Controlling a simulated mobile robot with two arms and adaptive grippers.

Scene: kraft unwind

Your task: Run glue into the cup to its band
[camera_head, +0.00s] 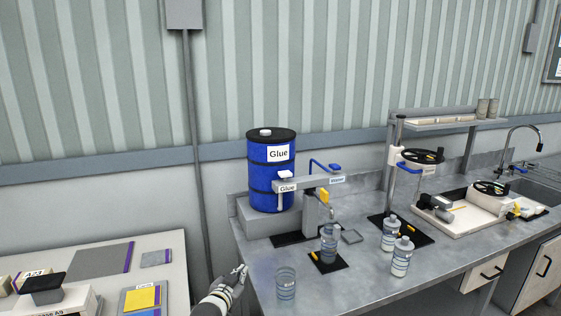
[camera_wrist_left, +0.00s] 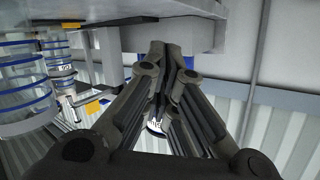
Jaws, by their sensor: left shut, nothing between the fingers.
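A blue glue drum (camera_head: 271,180) stands on a grey block at the back of the bench, with a grey dispenser arm (camera_head: 308,185) labelled Glue in front. A blue lever (camera_head: 325,166) sits on top of the arm. A banded bottle (camera_head: 329,246) stands on a black mat below the spout. A clear cup with blue bands (camera_head: 286,284) stands at the bench's front left; I cannot tell any glue in it. My left gripper (camera_head: 240,270) is shut and empty, left of the cup and apart from it. It also shows in the wrist view (camera_wrist_left: 172,52), with banded clear vessels (camera_wrist_left: 22,85) at left.
Two more bottles (camera_head: 389,236) (camera_head: 401,259) stand right of the mat. A press with a black wheel (camera_head: 421,157), a white tray unit (camera_head: 478,218) and a sink (camera_head: 533,190) lie further right. A lower table (camera_head: 75,298) with flat packs is at left.

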